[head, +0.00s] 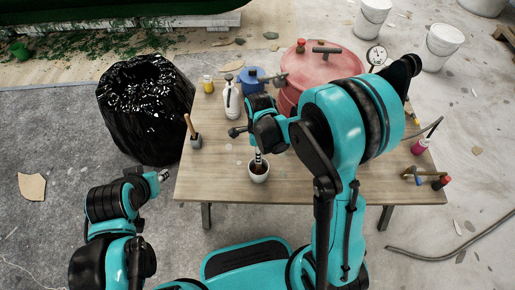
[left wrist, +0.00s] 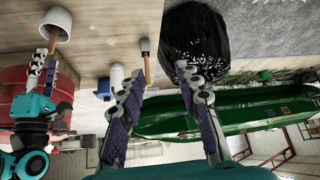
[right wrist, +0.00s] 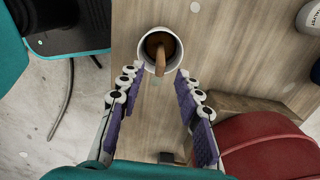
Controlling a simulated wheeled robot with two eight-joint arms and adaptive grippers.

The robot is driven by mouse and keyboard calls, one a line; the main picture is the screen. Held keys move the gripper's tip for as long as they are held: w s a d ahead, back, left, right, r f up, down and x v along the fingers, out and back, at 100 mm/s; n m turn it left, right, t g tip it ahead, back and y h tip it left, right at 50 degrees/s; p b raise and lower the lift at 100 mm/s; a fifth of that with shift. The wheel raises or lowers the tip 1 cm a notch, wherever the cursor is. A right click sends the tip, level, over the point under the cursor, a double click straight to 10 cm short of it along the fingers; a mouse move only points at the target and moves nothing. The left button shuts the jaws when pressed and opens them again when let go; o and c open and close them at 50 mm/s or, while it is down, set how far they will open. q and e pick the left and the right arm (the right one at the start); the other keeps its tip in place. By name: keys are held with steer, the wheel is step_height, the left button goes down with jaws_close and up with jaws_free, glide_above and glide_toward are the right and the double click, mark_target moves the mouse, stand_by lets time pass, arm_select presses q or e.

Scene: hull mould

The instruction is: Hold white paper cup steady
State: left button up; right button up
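A white paper cup (head: 259,177) stands upright near the front edge of the wooden table. In the right wrist view the cup (right wrist: 145,62) has brown content and a brown stick-like handle leaning in it. My right gripper (head: 258,156) is just behind the cup; in its wrist view the gripper (right wrist: 158,70) is open, its fingertips near the cup's rim and the handle between them. Contact is not clear. My left gripper (head: 163,175) is off the table's left edge; it is open and empty in its wrist view (left wrist: 155,78). The cup (left wrist: 60,18) also shows there.
A black bag (head: 145,115) stands left. The table's front left is clear.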

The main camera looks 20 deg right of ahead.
mark_target(259, 166)
steer(key=shift+f+b, duration=0.7)
steer(key=shift+f, duration=1.3)
